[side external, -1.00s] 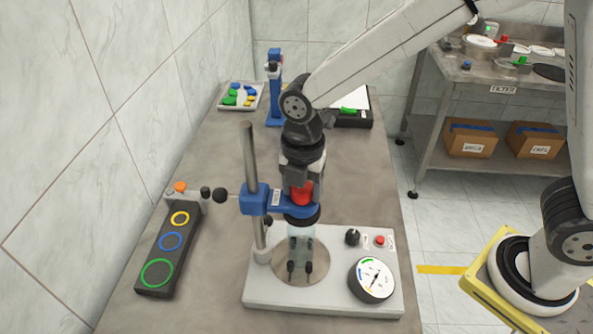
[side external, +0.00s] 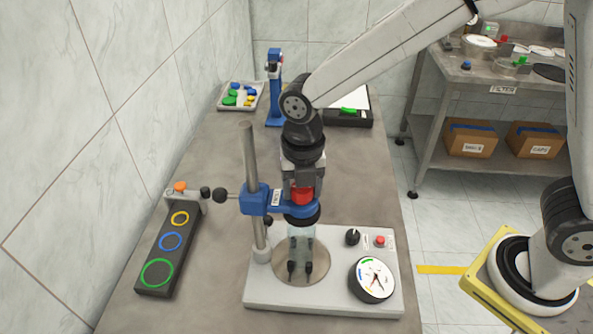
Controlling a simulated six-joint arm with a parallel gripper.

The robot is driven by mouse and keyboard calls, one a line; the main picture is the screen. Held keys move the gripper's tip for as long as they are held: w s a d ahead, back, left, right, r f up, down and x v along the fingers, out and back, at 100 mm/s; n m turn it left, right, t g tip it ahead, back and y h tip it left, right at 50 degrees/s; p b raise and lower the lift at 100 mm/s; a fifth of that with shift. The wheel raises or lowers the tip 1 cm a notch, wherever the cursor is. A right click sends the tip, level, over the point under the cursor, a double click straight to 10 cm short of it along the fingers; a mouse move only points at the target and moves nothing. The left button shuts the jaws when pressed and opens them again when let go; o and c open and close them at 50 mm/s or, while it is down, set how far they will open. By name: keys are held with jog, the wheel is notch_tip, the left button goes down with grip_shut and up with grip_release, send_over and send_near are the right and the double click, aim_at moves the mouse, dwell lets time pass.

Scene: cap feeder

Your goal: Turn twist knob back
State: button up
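A red knob-like part (side external: 302,196) sits at the blue clamp arm (side external: 290,210) on the upright column, above a clear bottle-like vessel (side external: 301,245). My gripper (side external: 302,188) points straight down at the red part, its dark fingers at or around it. I cannot make out a gap between fingers and red part. A small black knob (side external: 352,237) stands on the grey base plate (side external: 280,297) beside a red button (side external: 380,240). My gripper is well away from that black knob. A round gauge (side external: 371,281) with a needle is at the front right.
A black panel with coloured rings (side external: 171,242) lies to the left. Behind are a tray of coloured caps (side external: 241,96), a blue stand (side external: 274,90) and a black box (side external: 352,121). The table between them is clear.

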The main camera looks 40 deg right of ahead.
jog(key=o, duration=0.4)
jog(key=shift+r, duration=3.5)
jog(key=shift+d, duration=0.1)
jog(key=shift+d+f+m, duration=0.45)
jog(key=shift+d+m, duration=0.3)
jog(key=shift+m, duration=0.45)
jog(key=s+d+f+m+t, duration=0.1)
jog(key=s+d+f+m, duration=0.2)
jog(key=d+m, duration=0.4)
jog(key=s+d+f+m+t, duration=0.1)
jog(key=s+d+f+m, duration=0.3)
jog(key=m, duration=1.6)
jog(key=shift+s+d+f+t, duration=0.3)
jog(key=shift+d+f, duration=0.4)
jog(key=shift+d, duration=1.45)
